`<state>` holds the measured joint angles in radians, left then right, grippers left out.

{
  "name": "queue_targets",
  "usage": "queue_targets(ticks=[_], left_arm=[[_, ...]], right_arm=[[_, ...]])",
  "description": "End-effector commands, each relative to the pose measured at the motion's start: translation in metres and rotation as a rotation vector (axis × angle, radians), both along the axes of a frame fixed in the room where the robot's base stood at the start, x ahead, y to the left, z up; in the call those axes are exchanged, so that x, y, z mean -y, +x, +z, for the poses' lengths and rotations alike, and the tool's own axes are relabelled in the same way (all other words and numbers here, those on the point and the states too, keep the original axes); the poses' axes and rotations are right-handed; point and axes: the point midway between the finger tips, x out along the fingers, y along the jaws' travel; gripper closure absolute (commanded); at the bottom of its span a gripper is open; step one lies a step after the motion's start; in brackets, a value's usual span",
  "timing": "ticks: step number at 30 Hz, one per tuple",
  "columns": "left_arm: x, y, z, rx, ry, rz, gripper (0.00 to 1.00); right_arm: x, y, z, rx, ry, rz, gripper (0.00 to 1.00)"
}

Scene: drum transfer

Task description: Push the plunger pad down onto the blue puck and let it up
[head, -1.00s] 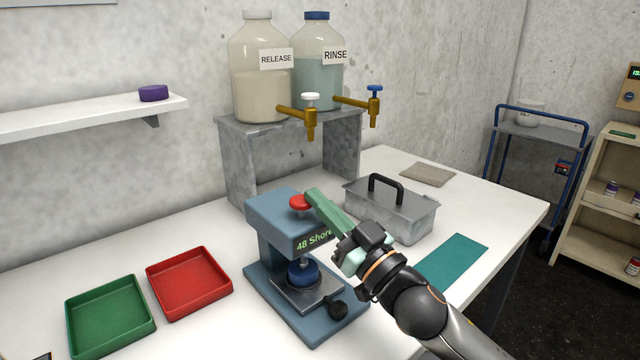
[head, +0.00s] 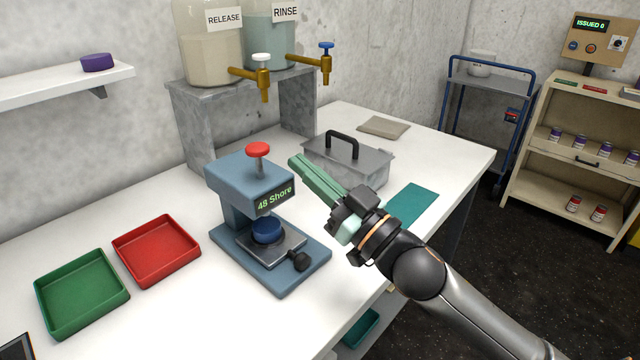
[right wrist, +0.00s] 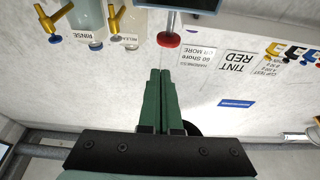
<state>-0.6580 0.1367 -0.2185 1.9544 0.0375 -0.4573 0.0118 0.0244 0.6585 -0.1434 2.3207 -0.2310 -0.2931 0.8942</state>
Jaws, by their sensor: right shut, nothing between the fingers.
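The blue-grey press (head: 235,187) stands on the white table, its display reading "48 Shore". Its red plunger pad (head: 258,149) is up, with a length of metal shaft showing under it. The pad also shows in the right wrist view (right wrist: 168,40), beyond the fingertips. The blue puck (head: 266,231) rests on the press's metal plate (head: 287,246), under the press head, with no rod seen touching it. My right gripper (head: 298,164) is shut and empty, its green fingers just right of the pad and apart from it. My left gripper is not in view.
A grey lidded box (head: 370,165) with a black handle stands behind my right gripper. Green (head: 84,334) and red (head: 157,283) trays lie left of the press. Behind it, a grey stand (head: 184,125) carries two bottles with taps. Clear table lies between trays and stand.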

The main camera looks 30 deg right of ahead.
Motion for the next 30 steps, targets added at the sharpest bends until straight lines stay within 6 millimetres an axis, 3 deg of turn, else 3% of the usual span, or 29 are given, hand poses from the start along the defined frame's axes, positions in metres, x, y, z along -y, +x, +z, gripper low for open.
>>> queue_targets(ticks=[9,30], left_arm=[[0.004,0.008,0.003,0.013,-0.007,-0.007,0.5],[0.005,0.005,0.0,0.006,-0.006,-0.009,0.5]], right_arm=[[0.009,-0.024,-0.009,0.001,0.0,0.0,1.0],[0.009,-0.026,-0.008,0.002,-0.001,0.001,1.0]])
